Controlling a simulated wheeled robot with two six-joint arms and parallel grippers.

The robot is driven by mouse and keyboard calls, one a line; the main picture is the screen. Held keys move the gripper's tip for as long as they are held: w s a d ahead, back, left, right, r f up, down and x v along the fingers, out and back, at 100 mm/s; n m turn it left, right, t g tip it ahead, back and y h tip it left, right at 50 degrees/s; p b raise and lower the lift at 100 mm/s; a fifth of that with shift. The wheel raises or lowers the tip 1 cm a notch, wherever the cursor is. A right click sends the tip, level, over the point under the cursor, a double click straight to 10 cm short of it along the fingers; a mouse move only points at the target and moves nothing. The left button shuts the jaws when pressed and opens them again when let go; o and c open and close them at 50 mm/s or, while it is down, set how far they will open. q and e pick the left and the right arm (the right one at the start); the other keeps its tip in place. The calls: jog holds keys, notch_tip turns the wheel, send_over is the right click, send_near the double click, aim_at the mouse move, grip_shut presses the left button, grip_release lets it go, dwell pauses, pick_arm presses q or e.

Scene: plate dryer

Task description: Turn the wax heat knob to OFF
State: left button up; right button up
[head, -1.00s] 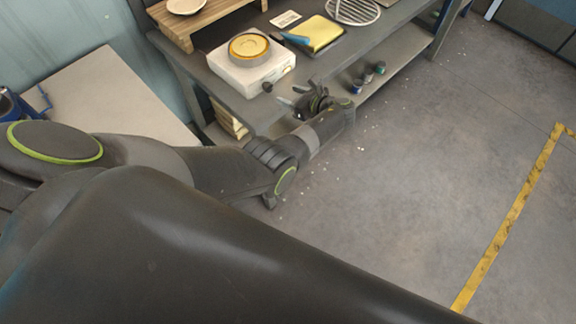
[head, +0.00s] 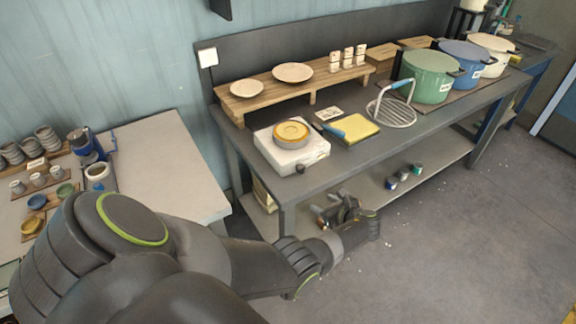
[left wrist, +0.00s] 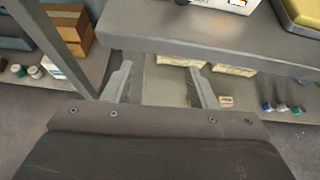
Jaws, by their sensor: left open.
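The wax heater is a white box (head: 291,150) with a round pan of yellow wax (head: 291,132) on top, near the front left of the dark workbench in the head view. Its small dark heat knob (head: 300,169) is on the front face; its pointer setting is too small to read. My left gripper (head: 332,205) is in front of the bench, below the worktop and apart from the knob. In the left wrist view its two fingers (left wrist: 160,86) are spread with nothing between them. Only the heater's lower edge (left wrist: 232,4) shows there. My right gripper is out of view.
The bench's front edge (left wrist: 190,42) lies ahead of my left fingers. A yellow pad (head: 352,128) with a blue-handled tool is right of the heater. A wooden riser (head: 290,92) with plates stands behind. Small jars (head: 404,176) sit on the lower shelf. The floor in front is open.

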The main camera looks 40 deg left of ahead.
pick_arm(q)
jog(key=s+f+n+g+h+b, duration=0.1)
jog(key=s+f+n+h, duration=0.2)
jog(key=s+f, duration=0.6)
jog(key=s+f+n+g+h+b, duration=0.1)
jog(key=s+f+n+h+b, duration=0.1)
jog(key=s+f, duration=0.8)
jog(key=shift+d+f+n+h, duration=0.2)
jog(key=shift+f+n+h, duration=0.35)
jog(key=shift+f, duration=1.95)
